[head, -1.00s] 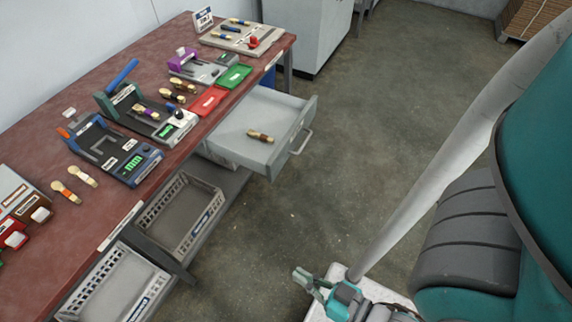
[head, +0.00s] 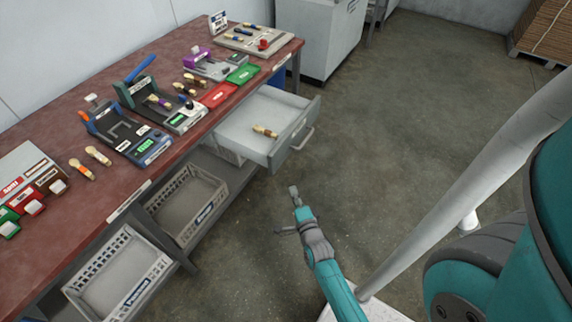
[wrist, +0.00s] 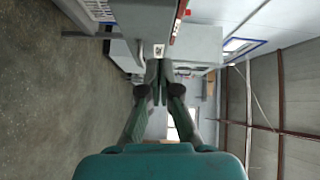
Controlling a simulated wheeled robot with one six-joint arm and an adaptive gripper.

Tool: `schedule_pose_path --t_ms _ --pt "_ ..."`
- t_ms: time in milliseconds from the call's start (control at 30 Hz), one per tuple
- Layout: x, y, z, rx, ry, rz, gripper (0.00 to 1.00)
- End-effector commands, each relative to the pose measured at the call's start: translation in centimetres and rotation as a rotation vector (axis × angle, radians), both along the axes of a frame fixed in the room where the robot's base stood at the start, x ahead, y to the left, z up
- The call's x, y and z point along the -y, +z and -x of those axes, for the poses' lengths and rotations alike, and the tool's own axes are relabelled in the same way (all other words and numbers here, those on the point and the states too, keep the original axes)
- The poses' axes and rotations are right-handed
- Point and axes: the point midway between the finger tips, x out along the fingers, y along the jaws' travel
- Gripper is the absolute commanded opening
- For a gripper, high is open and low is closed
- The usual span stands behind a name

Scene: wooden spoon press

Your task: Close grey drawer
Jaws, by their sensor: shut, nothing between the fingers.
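The grey drawer (head: 285,150) is pulled out from under the red-topped workbench. A wooden spoon-like piece (head: 265,131) lies inside it. A metal handle (head: 303,138) is on the drawer's front. My gripper (head: 294,192) is below and in front of the drawer front in the head view, apart from it and empty. In the wrist view my gripper (wrist: 159,65) has its fingers together. A grey surface lies beyond the fingertips there, sideways in the picture.
The workbench (head: 105,215) carries several presses, a red tray (head: 219,95) and a green tray (head: 243,74). Grey baskets (head: 186,204) stand on the shelf below. A grey cabinet (head: 318,40) stands behind. The floor (head: 400,120) right of the drawer is clear.

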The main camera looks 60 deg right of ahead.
Motion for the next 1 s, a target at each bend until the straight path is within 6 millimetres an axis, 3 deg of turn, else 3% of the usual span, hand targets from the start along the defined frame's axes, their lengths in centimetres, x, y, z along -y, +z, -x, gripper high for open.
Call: schedule_pose_path --t_ms 33,133,367,900,1000 --pt "1.5 0.1 -0.5 0.027 -0.02 -0.022 0.0" --pt "3.1 0.1 -1.1 0.063 -0.04 -0.055 0.0" --pt "4.6 0.1 -2.2 0.082 -0.05 -0.072 0.0" --pt "10.4 0.2 -9.1 0.082 -0.048 -0.07 0.0" --pt "10.2 0.2 -10.0 0.082 -0.046 -0.072 0.0"
